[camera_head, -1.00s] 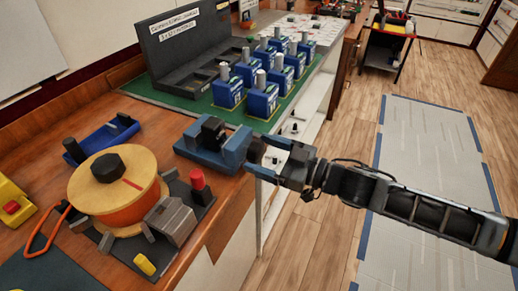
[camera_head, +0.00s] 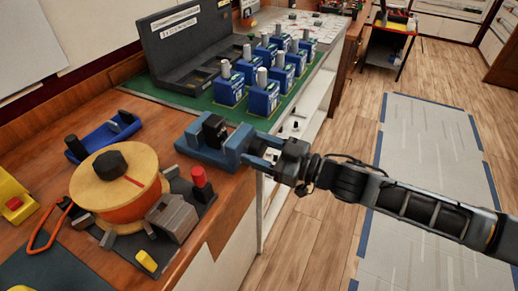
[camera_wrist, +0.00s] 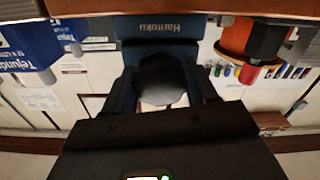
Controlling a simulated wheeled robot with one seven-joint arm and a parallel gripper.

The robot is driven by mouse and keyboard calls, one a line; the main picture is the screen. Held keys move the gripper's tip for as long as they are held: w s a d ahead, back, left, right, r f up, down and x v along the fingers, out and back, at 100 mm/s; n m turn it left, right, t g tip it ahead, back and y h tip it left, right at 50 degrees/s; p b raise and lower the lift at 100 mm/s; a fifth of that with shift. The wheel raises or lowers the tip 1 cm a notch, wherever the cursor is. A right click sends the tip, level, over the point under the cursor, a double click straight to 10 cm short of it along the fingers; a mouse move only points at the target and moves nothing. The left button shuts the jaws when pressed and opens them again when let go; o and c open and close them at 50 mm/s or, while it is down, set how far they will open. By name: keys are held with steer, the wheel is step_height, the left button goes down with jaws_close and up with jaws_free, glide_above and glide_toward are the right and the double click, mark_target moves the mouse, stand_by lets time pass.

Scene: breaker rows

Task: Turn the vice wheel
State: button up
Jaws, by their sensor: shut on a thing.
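The blue vice (camera_head: 195,148) sits at the front edge of the wooden bench, with a dark block between its jaws. In the wrist view, its blue body (camera_wrist: 162,27) appears upside down. The dark round vice wheel (camera_wrist: 163,82) faces the wrist camera. My gripper (camera_head: 262,150) reaches the wheel from the right, off the bench edge. In the wrist view, my gripper (camera_wrist: 163,92) has a finger on each side of the wheel and is shut on it. In the head view the wheel is largely hidden by the fingers.
A wooden spool (camera_head: 116,180), a red-capped post (camera_head: 199,178) and a blue tool (camera_head: 102,138) stand left of the vice. Blue breakers (camera_head: 229,88) stand in rows on a green mat behind it. Open floor (camera_head: 330,215) lies to the right.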

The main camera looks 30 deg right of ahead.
steer(key=shift+c, duration=0.5)
steer(key=shift+n+p, duration=0.4)
steer(key=o, duration=1)
steer(key=shift+s, duration=0.1)
steer(key=shift+b+v, duration=0.7)
steer(key=shift+v, duration=3.15)
